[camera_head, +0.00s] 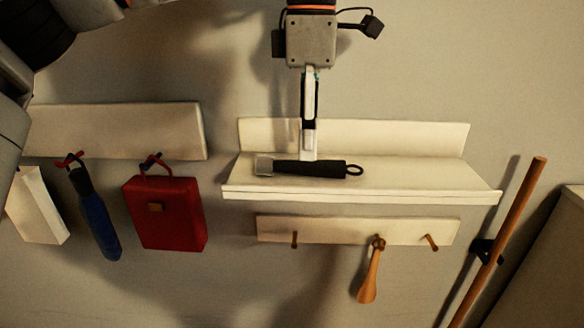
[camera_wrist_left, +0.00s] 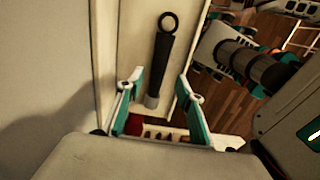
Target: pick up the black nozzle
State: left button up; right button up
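The black nozzle (camera_head: 310,168) lies lengthwise on the white wall shelf (camera_head: 430,178), with a grey flat end at the left and a ring at the right. In the left wrist view the nozzle (camera_wrist_left: 161,60) shows ahead, between the lines of the two fingers, its grey end closest. My left gripper (camera_head: 309,150) comes down from above in the head view, its tips at the middle of the nozzle. In the left wrist view the gripper (camera_wrist_left: 159,80) has its fingers apart, with nothing held between them. Contact cannot be told. My right gripper is not seen.
Below the shelf, a peg rail (camera_head: 335,231) carries a wooden shoehorn-like item (camera_head: 370,275). A red bag (camera_head: 168,212) and a blue item (camera_head: 98,222) hang at the left. A wooden pole (camera_head: 510,220) stands at the right. The shelf ends beside the nozzle are clear.

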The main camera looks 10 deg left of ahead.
aim_at(306, 168)
pick_arm(q)
notch_tip(306, 168, down, 4)
jog(key=shift+w+a+r, duration=0.1)
jog(key=shift+w+a, duration=0.05)
jog(key=shift+f, duration=0.2)
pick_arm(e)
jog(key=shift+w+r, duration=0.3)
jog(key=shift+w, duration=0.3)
pick_arm(q)
grip_shut()
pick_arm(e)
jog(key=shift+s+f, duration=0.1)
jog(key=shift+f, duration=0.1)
pick_arm(q)
jog(key=shift+r, duration=0.1)
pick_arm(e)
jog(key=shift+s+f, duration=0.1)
